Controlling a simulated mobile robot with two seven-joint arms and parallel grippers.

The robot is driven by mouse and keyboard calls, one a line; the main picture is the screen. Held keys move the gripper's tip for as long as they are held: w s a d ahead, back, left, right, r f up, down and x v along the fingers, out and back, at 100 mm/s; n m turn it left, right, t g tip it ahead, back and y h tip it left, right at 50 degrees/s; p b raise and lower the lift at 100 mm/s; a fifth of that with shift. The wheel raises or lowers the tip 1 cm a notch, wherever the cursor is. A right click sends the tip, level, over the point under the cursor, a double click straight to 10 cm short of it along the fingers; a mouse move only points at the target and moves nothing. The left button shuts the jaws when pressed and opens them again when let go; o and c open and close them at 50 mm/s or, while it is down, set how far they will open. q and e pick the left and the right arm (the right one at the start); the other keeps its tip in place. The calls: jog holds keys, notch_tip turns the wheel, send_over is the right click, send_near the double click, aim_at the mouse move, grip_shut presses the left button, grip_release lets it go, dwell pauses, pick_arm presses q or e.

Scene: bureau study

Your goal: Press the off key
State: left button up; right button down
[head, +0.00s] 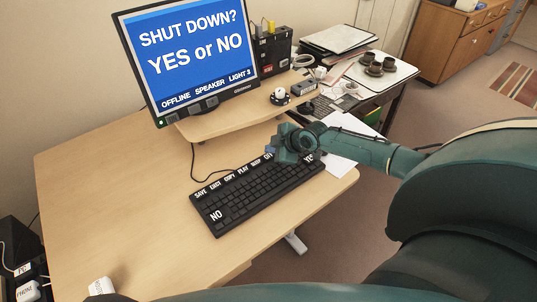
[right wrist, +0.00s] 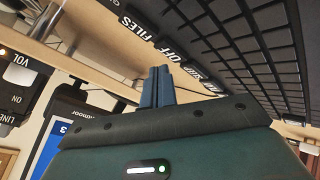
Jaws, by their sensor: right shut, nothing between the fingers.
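The black keyboard (head: 262,192) lies on the wooden desk, with white-labelled keys along its far edge, among them SAVE, EDIT, COPY and PLAY. A NO key is at its near left and a YES key at its far right. My right gripper (head: 283,150) is over the far right end of the keyboard and partly hides labels there. In the right wrist view its blue fingers (right wrist: 157,72) are shut and empty, close to the OFF key (right wrist: 169,51) and FILES key (right wrist: 137,27). I cannot tell whether they touch a key. My left gripper is not in view.
A monitor (head: 190,50) reads "SHUT DOWN? YES or NO" and stands on a raised wooden shelf (head: 225,118) behind the keyboard. Small devices sit on the shelf's right. A side table holds a tray (head: 398,72) with cups. The desk's left (head: 110,190) is clear.

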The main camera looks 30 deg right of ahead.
aim_at(271, 158)
notch_tip(271, 158, up, 5)
jog(key=p, duration=0.4)
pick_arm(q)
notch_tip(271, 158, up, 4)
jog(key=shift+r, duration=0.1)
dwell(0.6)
